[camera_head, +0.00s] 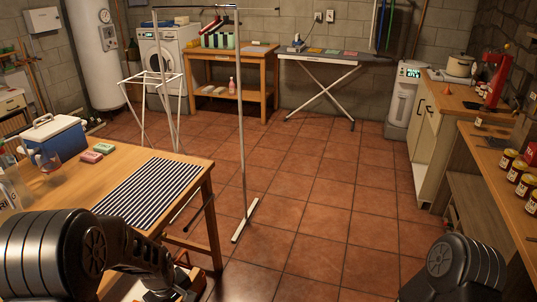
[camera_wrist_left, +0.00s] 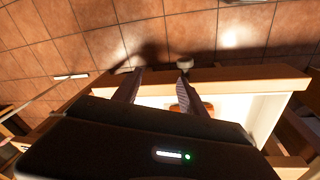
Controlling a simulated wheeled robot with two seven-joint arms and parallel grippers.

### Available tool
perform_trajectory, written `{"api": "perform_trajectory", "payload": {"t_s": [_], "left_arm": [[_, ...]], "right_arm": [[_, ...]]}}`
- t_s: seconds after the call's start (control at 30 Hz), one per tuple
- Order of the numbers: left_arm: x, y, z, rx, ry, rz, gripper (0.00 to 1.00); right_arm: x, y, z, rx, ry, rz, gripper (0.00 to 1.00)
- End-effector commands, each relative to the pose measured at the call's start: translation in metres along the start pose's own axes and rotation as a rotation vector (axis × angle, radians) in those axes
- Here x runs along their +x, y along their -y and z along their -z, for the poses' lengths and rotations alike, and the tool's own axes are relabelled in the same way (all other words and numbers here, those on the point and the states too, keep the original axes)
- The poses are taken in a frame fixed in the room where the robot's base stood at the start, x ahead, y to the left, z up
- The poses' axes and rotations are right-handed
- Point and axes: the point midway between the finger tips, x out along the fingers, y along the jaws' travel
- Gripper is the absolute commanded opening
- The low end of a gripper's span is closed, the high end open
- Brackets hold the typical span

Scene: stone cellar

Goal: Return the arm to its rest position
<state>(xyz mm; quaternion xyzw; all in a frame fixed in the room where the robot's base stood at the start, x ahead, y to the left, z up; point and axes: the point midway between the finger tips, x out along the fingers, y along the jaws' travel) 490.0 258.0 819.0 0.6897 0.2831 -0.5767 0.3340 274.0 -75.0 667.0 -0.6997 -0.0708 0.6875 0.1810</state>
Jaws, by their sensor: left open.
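My left arm (camera_head: 90,250) comes in from the lower left and is bent low in front of the near side of the wooden table (camera_head: 120,158). In the left wrist view my left gripper (camera_wrist_left: 157,78) has its two fingers spread apart, with nothing held between them. The fingers lie over a wooden edge (camera_wrist_left: 240,77) and a pale surface below it. A small orange-brown thing shows beside one finger, partly hidden. In the head view the gripper is mostly hidden by my arm. My right arm (camera_head: 465,268) shows at the lower right; its gripper is out of view.
A counter with jars (camera_head: 515,172) is at right. The middle floor is clear.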

Motion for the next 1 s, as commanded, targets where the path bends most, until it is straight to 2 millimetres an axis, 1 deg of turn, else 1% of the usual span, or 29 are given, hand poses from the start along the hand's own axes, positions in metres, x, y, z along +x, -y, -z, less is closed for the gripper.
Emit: {"api": "perform_trajectory", "payload": {"t_s": [0.03,0.07,0.1,0.17,0.2,0.23,0.27,0.3,0.4,0.5,0.57,0.67,1.0], "left_arm": [[0.016,-0.008,-0.021,0.146,-0.005,-0.034,0.49],[0.027,-0.011,-0.035,0.243,-0.01,-0.057,0.49],[0.045,-0.01,-0.059,0.375,-0.009,-0.085,0.49],[0.07,-0.003,-0.1,0.547,0.005,-0.124,0.49],[0.082,0.004,-0.127,0.637,0.021,-0.15,0.49],[0.09,0.01,-0.147,0.692,0.036,-0.168,0.49],[0.096,0.017,-0.168,0.736,0.054,-0.186,0.49],[0.102,0.026,-0.194,0.777,0.083,-0.209,0.49],[0.107,0.047,-0.249,0.796,0.171,-0.249,0.49],[0.107,0.064,-0.285,0.76,0.263,-0.26,0.49],[0.108,0.07,-0.296,0.735,0.296,-0.261,0.49],[0.111,0.075,-0.293,0.709,0.303,-0.254,0.49],[0.111,0.075,-0.292,0.708,0.3,-0.252,0.49]], "right_arm": [[0.0,0.0,0.0,0.0,0.0,0.0,0.36],[0.0,0.0,0.0,0.0,0.0,0.0,0.36],[0.0,0.0,0.0,0.0,0.0,0.0,0.36],[0.0,0.0,0.0,0.0,0.0,0.0,0.36],[0.0,0.0,0.0,0.0,0.0,0.0,0.36],[0.0,0.0,0.0,0.0,0.0,0.0,0.36],[0.0,0.0,0.0,0.0,0.0,0.0,0.36],[0.0,0.0,0.0,0.0,0.0,0.0,0.36],[0.0,0.0,0.0,0.0,0.0,0.0,0.36],[0.0,0.0,0.0,0.0,0.0,0.0,0.36],[0.0,0.0,0.0,0.0,0.0,0.0,0.36],[0.0,0.0,0.0,0.0,0.0,0.0,0.36],[0.0,0.0,0.0,0.0,0.0,0.0,0.36]]}}
